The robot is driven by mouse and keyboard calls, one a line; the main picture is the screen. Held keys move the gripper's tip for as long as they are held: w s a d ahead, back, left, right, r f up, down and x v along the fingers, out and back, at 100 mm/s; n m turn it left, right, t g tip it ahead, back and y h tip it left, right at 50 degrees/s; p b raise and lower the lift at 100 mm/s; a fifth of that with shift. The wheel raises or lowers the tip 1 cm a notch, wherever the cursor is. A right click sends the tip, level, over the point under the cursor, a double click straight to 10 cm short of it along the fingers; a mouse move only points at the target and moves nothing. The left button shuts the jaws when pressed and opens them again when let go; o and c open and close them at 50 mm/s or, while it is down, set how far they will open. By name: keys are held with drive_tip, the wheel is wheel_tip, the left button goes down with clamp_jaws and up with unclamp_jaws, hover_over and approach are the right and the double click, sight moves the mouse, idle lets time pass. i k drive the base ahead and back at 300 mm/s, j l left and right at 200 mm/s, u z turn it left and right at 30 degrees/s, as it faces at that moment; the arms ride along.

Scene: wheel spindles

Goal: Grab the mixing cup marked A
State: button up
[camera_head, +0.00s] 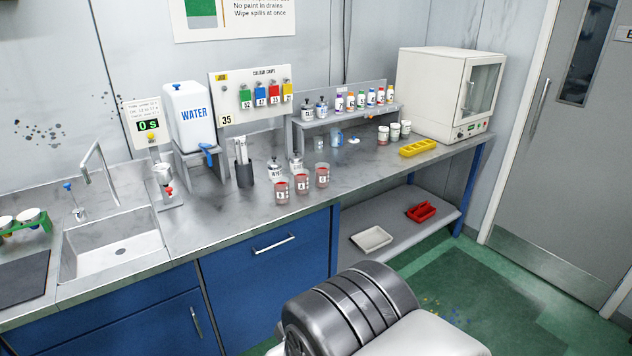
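Three clear mixing cups with reddish marks stand upright near the front of the steel worktop: the left cup (282,191), the middle cup (302,184) and the right cup (322,176). Each has a small mark on its front, too small to read, so I cannot tell which one is A. They stand close together with small gaps. Part of my own arm fills the bottom middle of the view. My gripper does not show, and nothing is seen touching the cups.
Metal-topped containers (296,164) stand just behind the cups. A dark tool holder (245,174) is to their left. Further right are a yellow tray (418,148) and a white oven (452,95). A sink (113,246) lies left. The worktop front edge by the cups is clear.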

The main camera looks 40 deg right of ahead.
sight(302, 176)
drive_tip(key=i+l+z, duration=0.1)
drive_tip(key=i+l, duration=0.2)
drive_tip(key=i+l+z, duration=0.15)
drive_tip(key=i+l, duration=0.15)
drive_tip(key=i, duration=0.2)
drive_tip(key=i+l+z, duration=0.1)
drive_tip(key=i, duration=0.35)
drive_tip(key=i+l+z, duration=0.15)
drive_tip(key=i+l, duration=0.15)
drive_tip(key=i, duration=0.15)
drive_tip(key=i+l+z, duration=0.1)
drive_tip(key=i, duration=0.35)
